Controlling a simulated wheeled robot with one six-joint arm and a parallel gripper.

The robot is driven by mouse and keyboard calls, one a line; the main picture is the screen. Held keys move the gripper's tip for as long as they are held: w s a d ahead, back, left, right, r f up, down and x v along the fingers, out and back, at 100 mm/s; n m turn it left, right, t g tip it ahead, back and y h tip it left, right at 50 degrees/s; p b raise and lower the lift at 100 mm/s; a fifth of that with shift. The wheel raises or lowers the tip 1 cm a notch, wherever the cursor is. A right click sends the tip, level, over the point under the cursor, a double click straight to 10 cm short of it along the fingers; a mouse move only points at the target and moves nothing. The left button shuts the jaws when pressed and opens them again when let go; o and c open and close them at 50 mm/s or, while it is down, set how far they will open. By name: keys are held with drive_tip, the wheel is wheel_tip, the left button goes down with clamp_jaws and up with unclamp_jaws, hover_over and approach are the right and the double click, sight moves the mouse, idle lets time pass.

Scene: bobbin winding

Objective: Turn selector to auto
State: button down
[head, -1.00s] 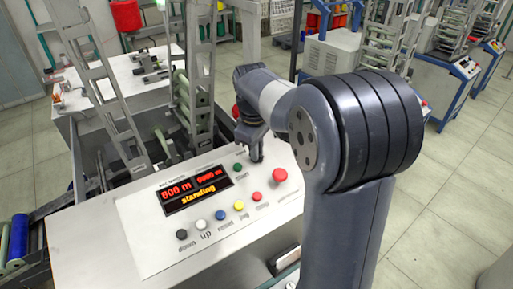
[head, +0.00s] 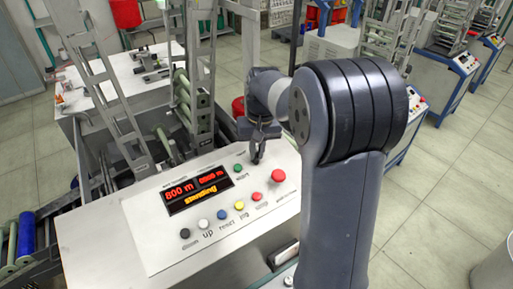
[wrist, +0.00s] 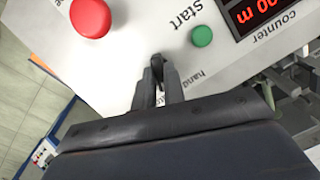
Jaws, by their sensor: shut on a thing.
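My gripper (head: 257,155) points down at the panel's back edge, right of the green start button (head: 238,168) and behind the red mushroom button (head: 278,176). In the wrist view my gripper (wrist: 158,72) is shut on a small dark knob, the selector (wrist: 157,60), beside the printed word "hand". The fingers hide most of the selector, so I cannot tell its setting.
A row of coloured buttons (head: 221,214) runs along the panel's front. A ladder-like metal frame (head: 95,80) and green rollers (head: 185,110) stand behind and left of the panel.

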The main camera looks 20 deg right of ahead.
drive_tip(key=shift+m, duration=0.8)
drive_tip(key=c, duration=1.5)
unclamp_jaws()
drive_tip(key=shift+r, duration=0.1)
drive_tip(key=r, duration=0.3)
drive_tip(key=d+r, duration=0.1)
drive_tip(key=r, duration=0.6)
drive_tip(key=shift+s+d+r, duration=0.15)
drive_tip(key=shift+r, duration=0.15)
